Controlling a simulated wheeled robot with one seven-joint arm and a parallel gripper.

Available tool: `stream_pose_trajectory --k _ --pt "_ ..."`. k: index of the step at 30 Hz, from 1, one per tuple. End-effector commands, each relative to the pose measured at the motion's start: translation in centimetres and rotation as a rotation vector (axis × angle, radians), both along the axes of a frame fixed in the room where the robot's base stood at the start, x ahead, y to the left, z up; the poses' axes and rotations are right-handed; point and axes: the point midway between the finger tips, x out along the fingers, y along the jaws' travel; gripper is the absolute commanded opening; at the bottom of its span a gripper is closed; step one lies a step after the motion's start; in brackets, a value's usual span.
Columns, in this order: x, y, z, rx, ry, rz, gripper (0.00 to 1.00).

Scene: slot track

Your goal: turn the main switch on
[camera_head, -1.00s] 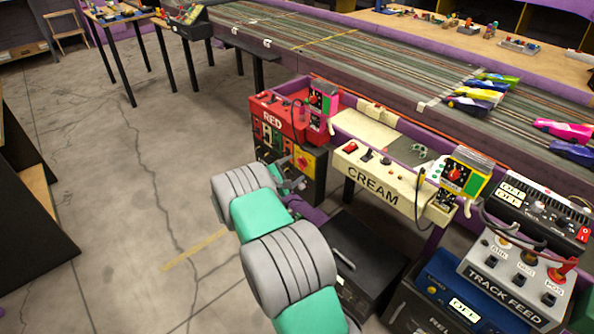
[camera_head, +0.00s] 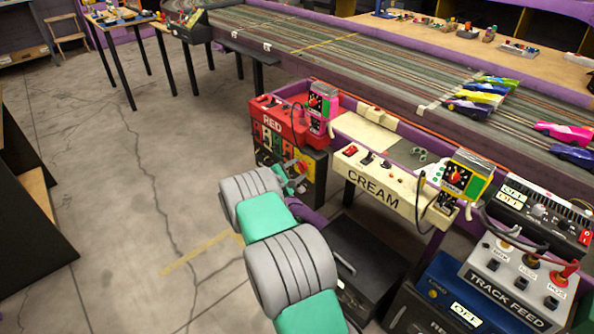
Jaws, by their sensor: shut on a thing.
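The main switch (camera_head: 302,167) is a red rotary knob on a yellow plate. It sits on the front of the dark cabinet under the red station. My gripper (camera_head: 294,172) is at the plate, its jaws shut on the switch knob. The gripper and wrist partly cover the plate, and the fingertips are small, so the knob's exact angle cannot be told.
The red station (camera_head: 272,123) is just above the cabinet. The cream station (camera_head: 373,190) stands to the right, with a track feed box (camera_head: 510,288) and a blue box (camera_head: 440,290) at lower right. A black box (camera_head: 355,262) lies right of my arm. The floor at left is clear.

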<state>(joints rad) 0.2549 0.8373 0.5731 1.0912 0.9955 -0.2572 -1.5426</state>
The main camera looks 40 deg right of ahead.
Motion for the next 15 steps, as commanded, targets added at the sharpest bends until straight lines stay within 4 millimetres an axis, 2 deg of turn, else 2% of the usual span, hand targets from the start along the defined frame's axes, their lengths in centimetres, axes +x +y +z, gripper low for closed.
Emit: stream_pose_trajectory --k 1,6,15 --pt "-0.01 0.02 -0.03 0.001 0.0 -0.001 0.2" --pt "-0.01 0.03 -0.04 0.001 0.0 -0.001 0.06" --pt "-0.03 0.04 -0.21 0.002 -0.026 0.0 0.05"
